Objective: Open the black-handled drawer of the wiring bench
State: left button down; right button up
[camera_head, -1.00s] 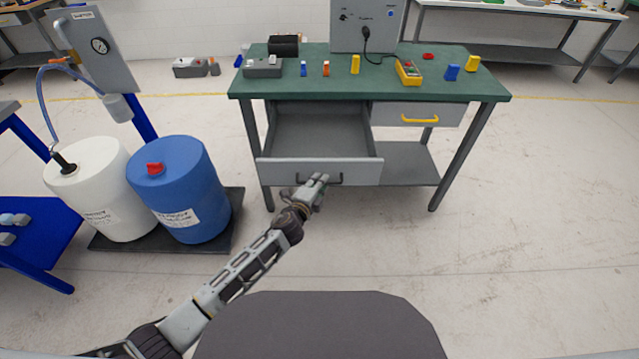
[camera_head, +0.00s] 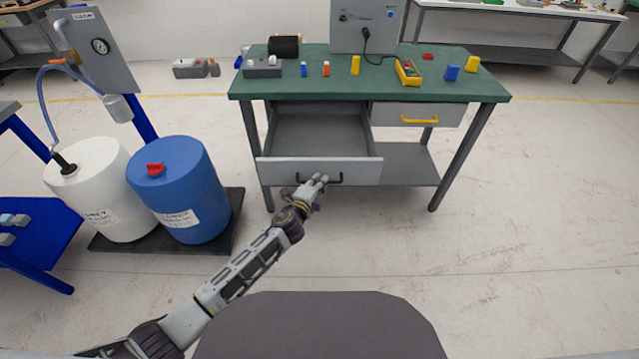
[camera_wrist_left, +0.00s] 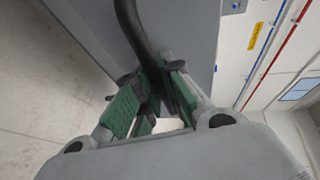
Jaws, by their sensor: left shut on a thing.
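The black-handled drawer (camera_head: 276,171) of the wiring bench (camera_head: 300,92) stands pulled out, and its inside looks empty. Its black handle (camera_head: 335,181) is on the front face. My left gripper (camera_head: 318,181) is at the handle, shut on it. In the left wrist view the dark handle (camera_wrist_left: 133,28) runs down between the green finger pads of the gripper (camera_wrist_left: 152,98). The fingers hide part of the handle. My right gripper is in neither view.
A yellow-handled drawer (camera_head: 418,115) at the right of the bench is closed. A blue drum (camera_head: 185,190) and a white drum (camera_head: 95,195) stand on a dark pallet (camera_head: 236,200) to the left. The floor right of my arm is clear.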

aim_at(317, 170)
pick_arm(q)
jog(key=w, duration=0.5)
jog(key=shift+w+f+b, duration=0.1)
jog(key=shift+w+b, duration=0.05)
jog(key=shift+b, duration=0.25)
jog(key=shift+w, duration=0.8)
jog(key=c, duration=1.8)
grip_release()
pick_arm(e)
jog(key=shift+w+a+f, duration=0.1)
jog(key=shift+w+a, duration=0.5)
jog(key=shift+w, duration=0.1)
pick_arm(q)
jog(key=shift+s+a, duration=0.1)
jog(key=shift+s, duration=0.05)
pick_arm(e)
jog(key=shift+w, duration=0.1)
pick_arm(q)
jog(key=shift+s+a+r, duration=0.2)
jog(key=shift+s+a, duration=0.1)
jog(key=shift+s, duration=0.3)
jog(key=shift+v, duration=5.15)
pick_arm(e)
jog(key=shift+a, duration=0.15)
